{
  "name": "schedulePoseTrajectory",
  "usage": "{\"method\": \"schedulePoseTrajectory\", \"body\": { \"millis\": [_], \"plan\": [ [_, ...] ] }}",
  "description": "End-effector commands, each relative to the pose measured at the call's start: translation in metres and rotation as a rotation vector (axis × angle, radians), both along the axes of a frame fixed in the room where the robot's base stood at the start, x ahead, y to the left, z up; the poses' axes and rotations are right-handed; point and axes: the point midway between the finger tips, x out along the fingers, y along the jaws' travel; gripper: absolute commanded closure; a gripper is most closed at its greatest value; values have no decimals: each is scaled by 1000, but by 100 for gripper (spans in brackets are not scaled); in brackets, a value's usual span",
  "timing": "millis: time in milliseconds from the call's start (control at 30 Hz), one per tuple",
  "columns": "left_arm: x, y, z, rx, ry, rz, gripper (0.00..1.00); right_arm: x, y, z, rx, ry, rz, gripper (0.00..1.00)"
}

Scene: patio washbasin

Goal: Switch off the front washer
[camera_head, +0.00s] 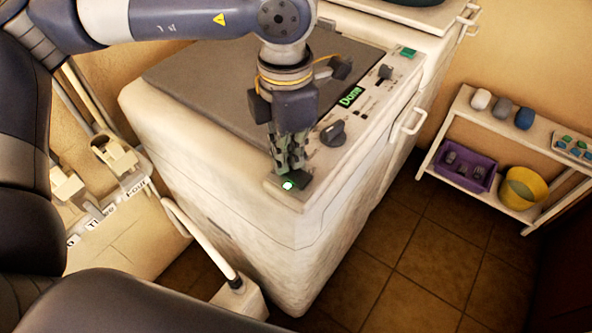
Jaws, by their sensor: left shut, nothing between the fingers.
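The front washer (230,208) is a white top-loading machine with a grey lid (210,85) that is closed. Its control panel runs along the right edge of its top. The panel has a green display reading "Done" (350,96), a dark round knob (333,133) and a smaller dark knob (385,73). A lit green power switch (289,185) sits at the panel's near corner. My left gripper (290,170) points down, shut and empty, right at this switch. Its fingertips hide part of the switch, and I cannot tell whether they touch it. My right gripper is not in view.
A second washer (405,15) stands behind the front one. A white shelf (478,128) at right holds a purple bin (468,168) and a yellow bucket (526,186). The tiled floor (425,255) at right is clear.

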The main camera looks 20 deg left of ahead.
Motion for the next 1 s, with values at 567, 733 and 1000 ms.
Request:
{"method": "schedulePoseTrajectory", "body": {
  "millis": [567,733,1000],
  "plan": [
    [0,0,-9,0,0,0,100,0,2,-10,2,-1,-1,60],
    [0,0,-10,1,1,0,100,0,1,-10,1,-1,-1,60],
    [0,0,8,0,0,0,100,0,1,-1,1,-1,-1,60]
  ]
}}
